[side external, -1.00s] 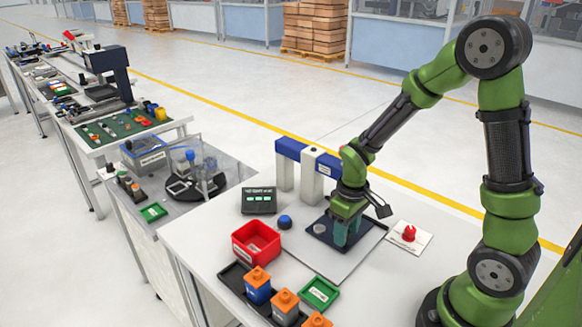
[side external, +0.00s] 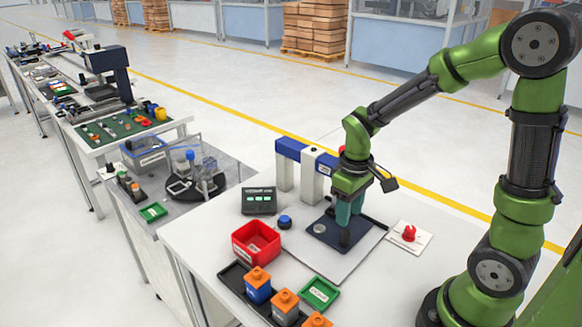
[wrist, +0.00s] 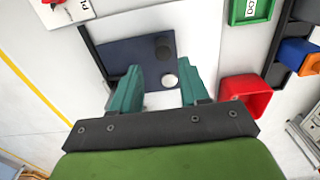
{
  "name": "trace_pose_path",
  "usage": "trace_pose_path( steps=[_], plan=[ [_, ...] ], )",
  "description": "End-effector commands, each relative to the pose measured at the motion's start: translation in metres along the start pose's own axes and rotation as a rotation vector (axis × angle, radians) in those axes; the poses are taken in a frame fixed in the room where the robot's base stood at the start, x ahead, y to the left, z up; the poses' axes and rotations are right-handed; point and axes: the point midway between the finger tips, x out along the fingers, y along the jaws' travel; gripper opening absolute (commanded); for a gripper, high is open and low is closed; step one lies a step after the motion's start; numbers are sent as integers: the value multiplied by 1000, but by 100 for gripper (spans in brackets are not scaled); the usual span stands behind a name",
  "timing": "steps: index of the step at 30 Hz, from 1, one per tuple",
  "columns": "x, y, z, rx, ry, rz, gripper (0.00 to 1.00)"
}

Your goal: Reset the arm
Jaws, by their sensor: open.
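My green arm's gripper (side external: 348,226) is above the dark blue plate (side external: 323,231) on the white table. In the wrist view its two teal fingers (wrist: 157,92) are spread apart with nothing between them. A light round disc (wrist: 170,80) lies on the plate near the right finger; it also shows in the side view (side external: 319,228). A dark round spot (wrist: 162,45) shows on the plate in the wrist view. The gripper hides part of the plate in the side view.
A red bin (side external: 256,243), a green tray (side external: 320,293) and a dark rack (side external: 235,277) of orange-topped blocks stand at the front left. A blue-and-white gantry (side external: 288,150) is behind the plate. A red knob (side external: 409,233) sits to the right, a blue button (side external: 285,221) to the left.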

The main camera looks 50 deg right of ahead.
Motion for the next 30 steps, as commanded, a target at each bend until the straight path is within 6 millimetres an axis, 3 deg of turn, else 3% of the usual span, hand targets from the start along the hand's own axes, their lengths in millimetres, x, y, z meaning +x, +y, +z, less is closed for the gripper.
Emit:
trace_pose_path(
  steps=[14, 18, 23, 30],
  plan=[
    [-10, 0, 0, 2, -1, 0, 45],
    [-8, -4, 4, 86, 3, -17, 45],
    [-40, -22, 14, 216, 121, -68, 45],
    [-102, -54, 40, 354, 374, -193, 45]
  ],
)
